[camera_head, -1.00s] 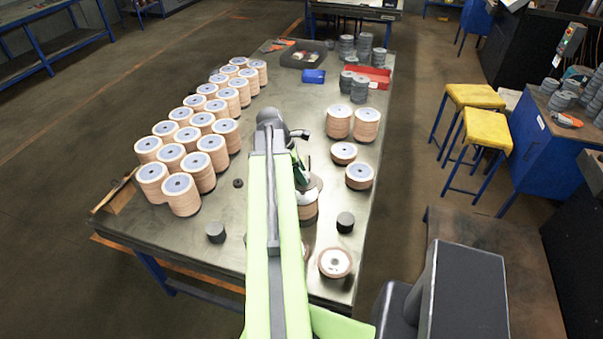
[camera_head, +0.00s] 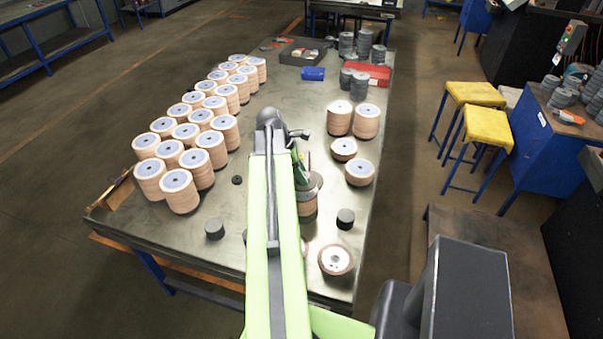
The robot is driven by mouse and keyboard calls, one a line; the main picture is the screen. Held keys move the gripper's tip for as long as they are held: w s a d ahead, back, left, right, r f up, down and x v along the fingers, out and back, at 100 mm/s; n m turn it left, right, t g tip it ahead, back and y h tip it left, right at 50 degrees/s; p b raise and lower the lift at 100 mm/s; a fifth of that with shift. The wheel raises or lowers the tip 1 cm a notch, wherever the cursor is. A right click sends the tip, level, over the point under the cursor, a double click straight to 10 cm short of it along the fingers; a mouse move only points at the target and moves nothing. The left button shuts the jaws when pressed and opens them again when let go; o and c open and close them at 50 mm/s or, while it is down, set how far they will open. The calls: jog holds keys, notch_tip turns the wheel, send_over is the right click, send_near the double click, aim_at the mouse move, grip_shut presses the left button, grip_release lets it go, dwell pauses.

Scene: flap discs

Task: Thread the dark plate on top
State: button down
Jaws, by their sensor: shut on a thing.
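The dark plate (camera_head: 315,181) shows partly at the right side of my arm, over a stack of tan flap discs (camera_head: 307,205). A thin upright pin (camera_head: 309,159) shows just behind it. My gripper (camera_head: 301,171) is by the plate and shut on it; its fingertips are mostly hidden by my green arm. I cannot tell whether the pin passes through the plate's hole, or whether the plate touches the stack.
Many stacks of tan discs (camera_head: 180,191) fill the table's left side. Dark cylinders (camera_head: 345,219) and a single disc (camera_head: 335,260) lie near the front. More disc stacks (camera_head: 360,172), a red tray (camera_head: 372,75) and a blue box (camera_head: 313,74) are farther back.

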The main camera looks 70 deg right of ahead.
jog(key=shift+f+b, duration=0.5)
jog(key=shift+f, duration=0.1)
jog(key=shift+f+b, duration=1.35)
jog(key=c, duration=0.6)
grip_release()
jog(key=shift+r, duration=0.1)
jog(key=p+v, duration=1.6)
jog(key=v, duration=0.1)
jog(key=shift+s+r, duration=0.1)
jog(key=shift+r, duration=0.1)
